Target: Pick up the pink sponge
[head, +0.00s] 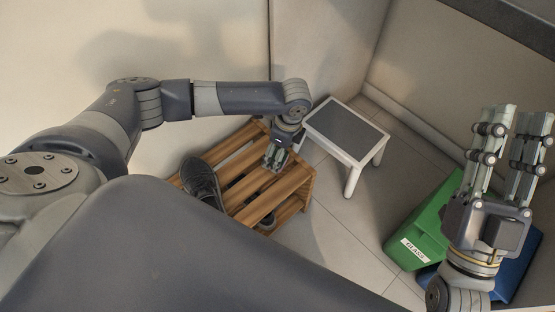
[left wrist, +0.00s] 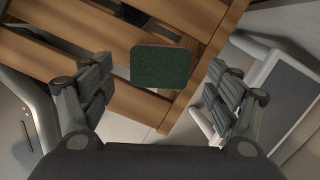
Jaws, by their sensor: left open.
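A dark green, rounded rectangular pad (left wrist: 160,68) lies on the slatted wooden rack (left wrist: 118,105) in the left wrist view. It looks like the scouring side of a sponge, and no pink shows clearly. My left gripper (head: 275,158) hangs over the rack in the head view, where I cannot make out the pad. In the left wrist view its two fingers stand open, one on each side of the pad, with gaps between and nothing held. My right gripper (head: 516,118) is raised at the right of the head view, fingers apart and empty.
A dark shoe (head: 202,184) lies on the rack, left of my left gripper. A white step stool (head: 346,130) with a grey top stands right of the rack. A green bin (head: 418,228) labelled GLASS and a blue bin (head: 517,272) stand at the right. Tiled floor lies between.

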